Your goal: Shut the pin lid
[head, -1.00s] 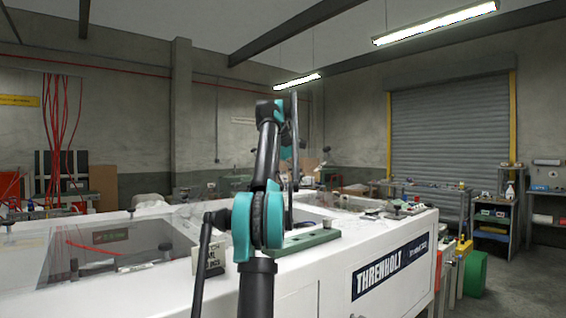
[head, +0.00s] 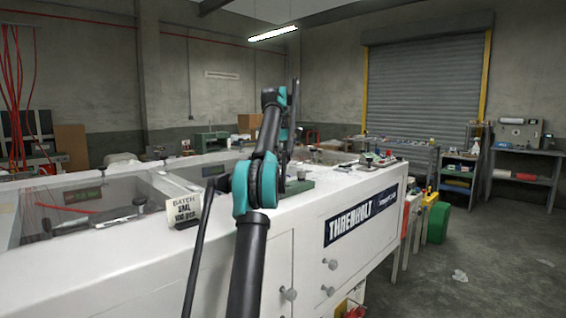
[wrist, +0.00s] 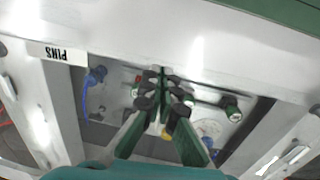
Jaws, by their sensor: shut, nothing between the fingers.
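In the wrist view a white label reading PINS (wrist: 64,54), upside down, sits on the pale rim of an opening in the white machine. My gripper (wrist: 162,88) points over this opening, its dark finger pads together with nothing between them. Inside or beneath the opening are a blue hose (wrist: 87,92), dark fittings and a pale plate (wrist: 115,97). I cannot make out which panel is the pin lid, nor whether my fingers touch anything. In the head view the arm hides the gripper's tips.
The long white machine (head: 300,221) has clear-topped bays at left and a batch card (head: 184,210) on its top. A green block (head: 298,187) lies near my arm. Round knobs (head: 289,294) stick out of its front. The floor (head: 490,270) at right is mostly free.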

